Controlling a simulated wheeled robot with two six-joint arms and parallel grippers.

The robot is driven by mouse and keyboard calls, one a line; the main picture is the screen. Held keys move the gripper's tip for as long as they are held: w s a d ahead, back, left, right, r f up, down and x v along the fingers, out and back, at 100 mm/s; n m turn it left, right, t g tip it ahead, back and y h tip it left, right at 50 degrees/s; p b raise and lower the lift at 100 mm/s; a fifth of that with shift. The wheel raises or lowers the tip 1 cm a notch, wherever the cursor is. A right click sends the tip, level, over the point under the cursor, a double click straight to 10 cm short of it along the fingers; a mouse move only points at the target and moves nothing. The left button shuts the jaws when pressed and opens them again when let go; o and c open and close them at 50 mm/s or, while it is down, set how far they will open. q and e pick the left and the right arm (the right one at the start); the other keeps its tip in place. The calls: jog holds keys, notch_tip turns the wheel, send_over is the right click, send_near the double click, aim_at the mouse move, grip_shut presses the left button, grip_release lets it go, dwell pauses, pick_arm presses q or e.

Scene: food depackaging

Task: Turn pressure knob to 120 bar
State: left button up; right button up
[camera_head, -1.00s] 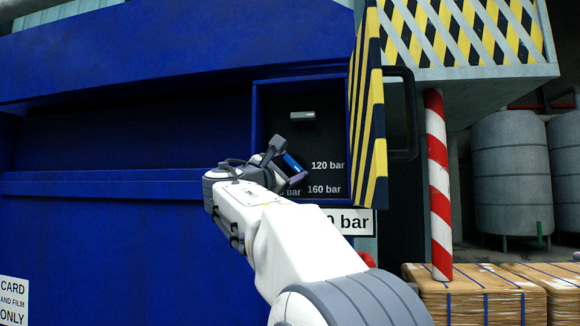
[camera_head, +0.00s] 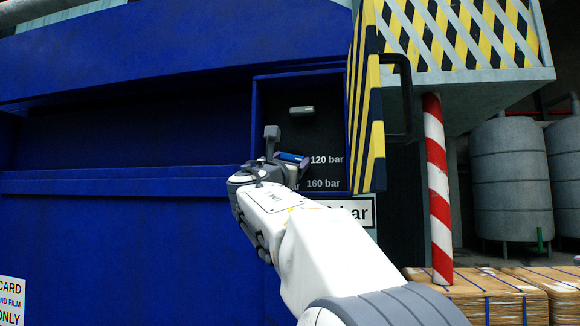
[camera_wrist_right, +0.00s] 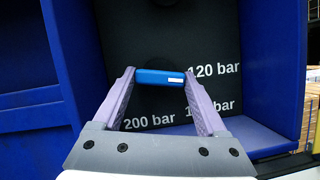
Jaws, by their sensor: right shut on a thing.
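The blue pressure knob (camera_head: 292,157) is a bar on the black panel inside the blue recessed box. In the right wrist view the knob (camera_wrist_right: 160,76) lies nearly level, its white mark near the right end. That end points at the "120 bar" label (camera_wrist_right: 215,70), which also shows in the head view (camera_head: 327,160). My right gripper (camera_wrist_right: 159,78) is shut on the knob, one purple finger at each end. In the head view my right gripper (camera_head: 288,163) partly hides the knob and lower labels. My left gripper is not in view.
The box has blue side walls and a floor ledge (camera_wrist_right: 255,137) close to the gripper. A yellow-black striped door (camera_head: 368,110) stands open at its right. A grey handle (camera_head: 302,110) sits above the knob. "160 bar" and "200 bar" labels are below.

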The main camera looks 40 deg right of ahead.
jog(key=shift+s+n+t+y, duration=0.1)
jog(key=shift+n+t+y, duration=0.6)
jog(key=shift+n, duration=1.4)
jog(key=o, duration=1.3)
jog(key=shift+t, duration=0.3)
jog(key=shift+s+a+f+b, duration=0.2)
jog(key=shift+a+f+b, duration=0.05)
jog(key=shift+b, duration=0.2)
jog(key=b+v, duration=0.4)
jog(key=v, duration=0.5)
jog(key=shift+s+a, duration=0.15)
jog(key=shift+a, duration=0.1)
